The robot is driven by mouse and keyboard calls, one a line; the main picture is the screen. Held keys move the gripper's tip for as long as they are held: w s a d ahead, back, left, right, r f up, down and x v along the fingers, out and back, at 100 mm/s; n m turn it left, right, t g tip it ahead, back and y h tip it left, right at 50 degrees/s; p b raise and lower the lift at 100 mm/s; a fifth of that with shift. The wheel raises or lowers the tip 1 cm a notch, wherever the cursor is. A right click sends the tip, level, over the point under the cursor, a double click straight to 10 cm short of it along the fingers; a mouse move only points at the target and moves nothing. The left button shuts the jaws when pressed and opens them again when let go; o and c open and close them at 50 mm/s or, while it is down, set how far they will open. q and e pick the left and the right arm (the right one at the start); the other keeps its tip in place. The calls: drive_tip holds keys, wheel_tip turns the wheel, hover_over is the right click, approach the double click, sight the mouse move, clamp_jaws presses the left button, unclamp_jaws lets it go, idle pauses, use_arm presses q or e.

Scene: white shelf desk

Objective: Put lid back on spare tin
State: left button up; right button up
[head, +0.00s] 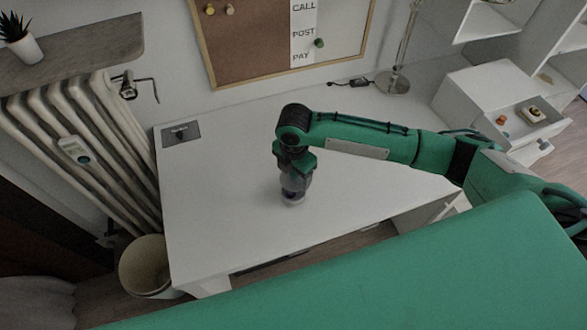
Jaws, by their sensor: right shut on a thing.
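My right gripper (293,190) points down over the middle of the white desk, its arm reaching in from the right. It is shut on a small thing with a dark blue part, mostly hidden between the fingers. A small pale round shape (292,204) shows right below the fingertips, at the desk top. I cannot tell which part is the tin and which is the lid, or whether they touch. My left gripper is not in view.
The white desk (220,230) is largely clear around the gripper. A lamp base (392,83) stands at the back right. A white unit (492,88) at the right has an open drawer with small items. A bin (146,268) stands at the lower left, near a radiator (85,150).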

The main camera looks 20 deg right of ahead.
sight(294, 179)
drive_tip(key=shift+f+b, duration=0.35)
drive_tip(key=shift+f, duration=0.15)
wheel_tip(294, 179, down, 3)
drive_tip(key=b, duration=0.3)
drive_tip(key=shift+a+r, duration=0.1)
drive_tip(key=shift+r, duration=0.1)
drive_tip(key=shift+f, duration=0.6)
drive_tip(key=shift+f+b, duration=0.35)
drive_tip(key=shift+f, duration=0.15)
use_arm(q)
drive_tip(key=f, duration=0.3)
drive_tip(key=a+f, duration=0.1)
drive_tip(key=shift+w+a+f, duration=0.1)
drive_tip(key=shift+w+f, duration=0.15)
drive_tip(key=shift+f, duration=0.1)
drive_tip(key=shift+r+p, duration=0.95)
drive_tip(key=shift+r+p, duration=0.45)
drive_tip(key=shift+p, duration=0.05)
use_arm(e)
drive_tip(key=shift+f, duration=0.15)
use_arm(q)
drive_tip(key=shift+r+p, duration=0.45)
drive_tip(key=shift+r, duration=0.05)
